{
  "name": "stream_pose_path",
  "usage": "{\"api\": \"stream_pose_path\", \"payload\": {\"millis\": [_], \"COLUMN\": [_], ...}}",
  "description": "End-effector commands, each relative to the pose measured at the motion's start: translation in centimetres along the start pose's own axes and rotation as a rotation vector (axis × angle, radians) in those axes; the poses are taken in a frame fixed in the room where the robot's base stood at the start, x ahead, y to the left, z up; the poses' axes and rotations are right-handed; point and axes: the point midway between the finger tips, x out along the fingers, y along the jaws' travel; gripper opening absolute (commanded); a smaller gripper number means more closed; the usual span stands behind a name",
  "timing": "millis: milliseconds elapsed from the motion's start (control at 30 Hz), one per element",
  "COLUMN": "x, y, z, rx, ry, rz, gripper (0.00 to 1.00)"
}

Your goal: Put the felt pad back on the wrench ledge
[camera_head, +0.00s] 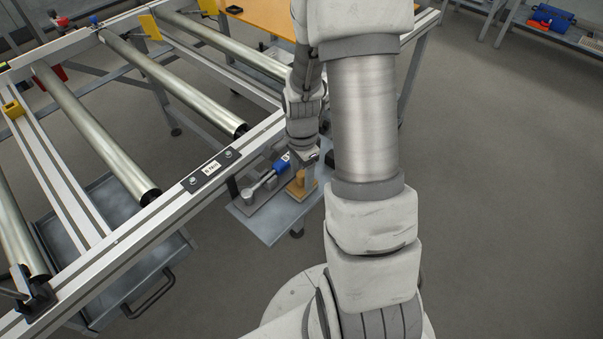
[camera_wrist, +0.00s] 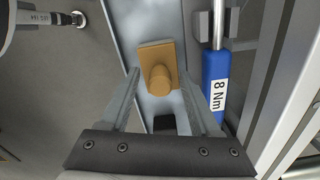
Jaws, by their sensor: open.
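An ochre square piece with a round knob, which I take for the felt pad (camera_wrist: 157,52), lies on the grey metal ledge (camera_wrist: 132,18) in the wrist view. In the head view the pad (camera_head: 297,188) shows on the ledge (camera_head: 270,230), below my gripper (camera_head: 303,170). My gripper (camera_wrist: 160,76) is open, its fingers on either side of the knob in the picture. I see no finger touching it; the depth is hard to tell. A wrench (camera_wrist: 215,85) with a blue grip marked 8 Nm lies to the right; its head (camera_head: 248,196) is at the ledge's left.
A dark patch (camera_wrist: 165,124) shows on the ledge between my fingers. A roller conveyor frame (camera_head: 150,228) runs along the left of the ledge. A grey tray (camera_head: 110,285) with a handle sits under it. The floor (camera_head: 500,200) at the right is clear.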

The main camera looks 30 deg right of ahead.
Motion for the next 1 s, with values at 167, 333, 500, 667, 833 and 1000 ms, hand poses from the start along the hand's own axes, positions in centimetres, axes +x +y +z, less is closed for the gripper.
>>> {"api": "stream_pose_path", "payload": {"millis": [167,333,500,667,833,1000], "x": [-3.5,-7.3,-10.3,-11.8,-13.9,-18.8], "y": [-0.1,-0.1,-0.1,0.0,0.0,0.7], "z": [0.0,0.0,0.0,0.0,0.7,3.0], "rx": [-0.001,0.0,0.0,-0.001,-0.078,-0.322], "ry": [0.003,0.002,0.002,0.001,0.01,0.047], "rz": [-0.004,-0.005,-0.003,-0.002,-0.03,-0.109], "gripper": [0.63,0.63,0.63,0.63,0.63,0.63]}}
